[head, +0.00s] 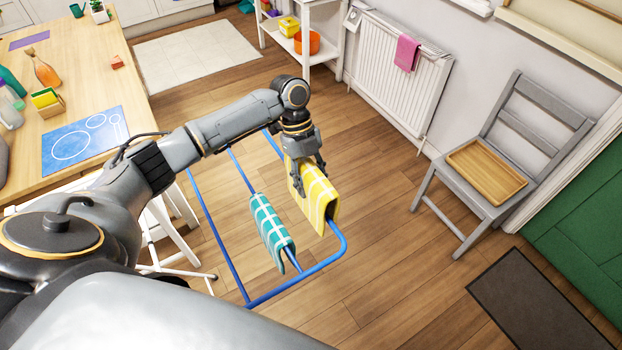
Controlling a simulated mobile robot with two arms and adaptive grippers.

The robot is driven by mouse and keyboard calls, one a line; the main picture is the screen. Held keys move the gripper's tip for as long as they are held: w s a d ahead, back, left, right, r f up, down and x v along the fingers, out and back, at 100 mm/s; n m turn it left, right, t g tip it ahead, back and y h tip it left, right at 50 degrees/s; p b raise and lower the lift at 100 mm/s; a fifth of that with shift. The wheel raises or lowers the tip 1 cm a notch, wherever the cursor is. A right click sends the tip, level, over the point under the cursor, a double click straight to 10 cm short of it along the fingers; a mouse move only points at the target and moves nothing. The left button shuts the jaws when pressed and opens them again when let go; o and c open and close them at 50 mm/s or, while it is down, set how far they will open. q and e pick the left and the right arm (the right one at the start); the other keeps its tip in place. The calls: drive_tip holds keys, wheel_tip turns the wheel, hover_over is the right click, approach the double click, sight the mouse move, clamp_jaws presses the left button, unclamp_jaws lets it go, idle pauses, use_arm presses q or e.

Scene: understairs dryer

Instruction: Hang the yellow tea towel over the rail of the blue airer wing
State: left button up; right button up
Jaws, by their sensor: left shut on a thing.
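The yellow checked tea towel (318,193) hangs folded over the far-right rail of the blue airer wing (296,288). My left gripper (308,172) is above the towel and shut on its upper part. The towel's folded end stands open toward me, with the blue rail coming out beneath it. A teal checked towel (269,228) hangs over the wing's middle rail, to the left of the yellow one. My right gripper is not in this view.
A wooden table (90,75) with bottles and a blue mat stands at the left. A grey chair (505,150) holding a wooden tray (487,170) stands at the right. A radiator (395,75) with a pink cloth is on the wall. Floor right of the wing is clear.

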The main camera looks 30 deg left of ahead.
use_arm(q)
wheel_tip(320, 180, down, 6)
drive_tip(key=b, duration=0.3)
drive_tip(key=shift+f, duration=0.15)
wheel_tip(320, 180, down, 2)
drive_tip(key=shift+f+b, duration=0.15)
drive_tip(key=shift+b, duration=0.7)
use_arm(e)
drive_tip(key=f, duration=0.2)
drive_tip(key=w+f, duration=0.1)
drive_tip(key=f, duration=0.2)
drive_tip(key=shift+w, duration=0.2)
use_arm(q)
drive_tip(key=o, duration=1.3)
drive_tip(key=shift+c, duration=0.2)
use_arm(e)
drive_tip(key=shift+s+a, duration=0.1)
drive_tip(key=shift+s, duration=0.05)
